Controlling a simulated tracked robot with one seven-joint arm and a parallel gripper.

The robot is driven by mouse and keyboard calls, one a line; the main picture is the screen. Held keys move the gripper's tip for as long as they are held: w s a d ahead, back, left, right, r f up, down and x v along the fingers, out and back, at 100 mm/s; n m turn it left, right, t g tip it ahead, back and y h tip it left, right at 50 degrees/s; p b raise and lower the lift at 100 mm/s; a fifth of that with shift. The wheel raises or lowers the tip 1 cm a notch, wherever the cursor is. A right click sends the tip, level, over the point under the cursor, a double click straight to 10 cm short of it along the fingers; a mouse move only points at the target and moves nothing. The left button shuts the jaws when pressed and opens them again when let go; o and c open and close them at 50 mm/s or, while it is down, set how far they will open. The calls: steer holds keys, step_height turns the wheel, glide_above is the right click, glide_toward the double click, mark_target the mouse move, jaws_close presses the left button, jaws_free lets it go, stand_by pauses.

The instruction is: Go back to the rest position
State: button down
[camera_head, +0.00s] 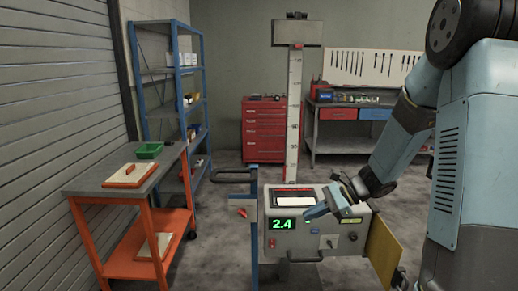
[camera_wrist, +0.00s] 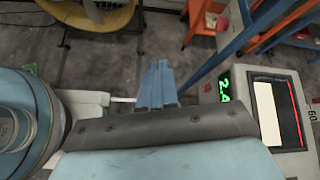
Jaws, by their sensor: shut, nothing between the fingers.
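My gripper (camera_head: 318,210) is at the end of my blue arm, in front of a grey machine (camera_head: 345,238) with a green "2.4" display (camera_head: 281,224). In the wrist view my gripper (camera_wrist: 158,75) shows as blue fingers close together, shut with nothing between them. The machine also shows at the right of the wrist view (camera_wrist: 292,125), beside the fingers. I cannot tell whether the fingertips touch the machine.
An orange-legged bench (camera_head: 85,186) with a green tray (camera_head: 149,150) stands at left. A blue shelf (camera_head: 145,90), red drawer cabinet (camera_head: 264,125) and workbench (camera_head: 330,145) stand behind. A tall scale column (camera_head: 294,105) rises behind the machine. A yellow panel (camera_head: 383,250) is at right.

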steer(key=s+d+r+n+t+h, duration=0.2)
steer(key=s+d+r+n+h, duration=0.2)
steer(key=s+r+n, duration=0.3)
steer(key=s+d+r+n+t+h, duration=0.2)
steer(key=s+r+n+h, duration=0.5)
steer(key=s+r, duration=0.4)
steer(key=s+d, duration=0.1)
steer(key=s, duration=0.3)
steer(key=shift+s+d+r+n+t, duration=0.15)
steer(key=shift+d+r+n+t, duration=0.2)
steer(key=shift+r+n+t, duration=0.05)
steer(key=shift+d, duration=0.1)
